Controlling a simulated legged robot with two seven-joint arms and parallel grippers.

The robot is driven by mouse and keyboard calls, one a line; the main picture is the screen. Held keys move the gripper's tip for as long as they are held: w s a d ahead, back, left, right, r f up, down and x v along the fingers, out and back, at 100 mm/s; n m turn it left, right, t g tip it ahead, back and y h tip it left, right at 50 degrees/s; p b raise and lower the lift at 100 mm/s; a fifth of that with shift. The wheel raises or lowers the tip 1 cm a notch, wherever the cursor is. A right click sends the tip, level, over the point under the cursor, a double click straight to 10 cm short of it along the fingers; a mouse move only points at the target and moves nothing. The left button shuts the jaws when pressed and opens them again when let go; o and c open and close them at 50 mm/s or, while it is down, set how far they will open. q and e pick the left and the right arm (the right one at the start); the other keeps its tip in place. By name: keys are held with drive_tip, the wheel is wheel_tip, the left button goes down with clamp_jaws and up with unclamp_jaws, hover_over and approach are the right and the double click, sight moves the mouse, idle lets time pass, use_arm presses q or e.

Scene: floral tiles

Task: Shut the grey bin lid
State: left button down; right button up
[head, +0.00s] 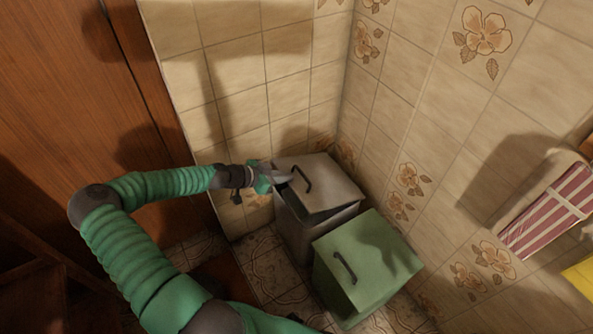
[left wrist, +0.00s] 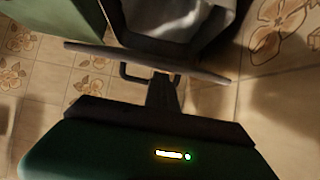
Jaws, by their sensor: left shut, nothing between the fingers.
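The grey bin (head: 297,229) stands in the tiled corner. Its grey lid (head: 328,188), with a dark handle (head: 302,180), is partly raised, with a dark gap under its front edge. In the left wrist view the lid (left wrist: 95,49) shows nearly edge-on, with its handle (left wrist: 131,73) towards me and the bin's pale inside (left wrist: 178,18) beyond. My left gripper (head: 284,177) is shut and empty at the lid's left side, close to the handle. Its fingers also show in the left wrist view (left wrist: 162,88); whether they touch the lid is unclear. My right gripper is not in view.
A green bin (head: 375,262) with its lid down stands close in front and to the right of the grey bin. Tiled walls (head: 400,130) enclose the corner. A brown wooden door (head: 70,90) is at left. A red-striped item (head: 548,212) is at right.

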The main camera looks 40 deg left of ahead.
sight(294, 182)
use_arm(q)
wheel_tip(294, 182, down, 7)
drive_tip(key=s+a+b, duration=0.1)
drive_tip(key=s+b, duration=0.1)
drive_tip(key=b, duration=0.1)
drive_tip(key=shift+s+f, duration=0.15)
drive_tip(key=shift+s, duration=0.2)
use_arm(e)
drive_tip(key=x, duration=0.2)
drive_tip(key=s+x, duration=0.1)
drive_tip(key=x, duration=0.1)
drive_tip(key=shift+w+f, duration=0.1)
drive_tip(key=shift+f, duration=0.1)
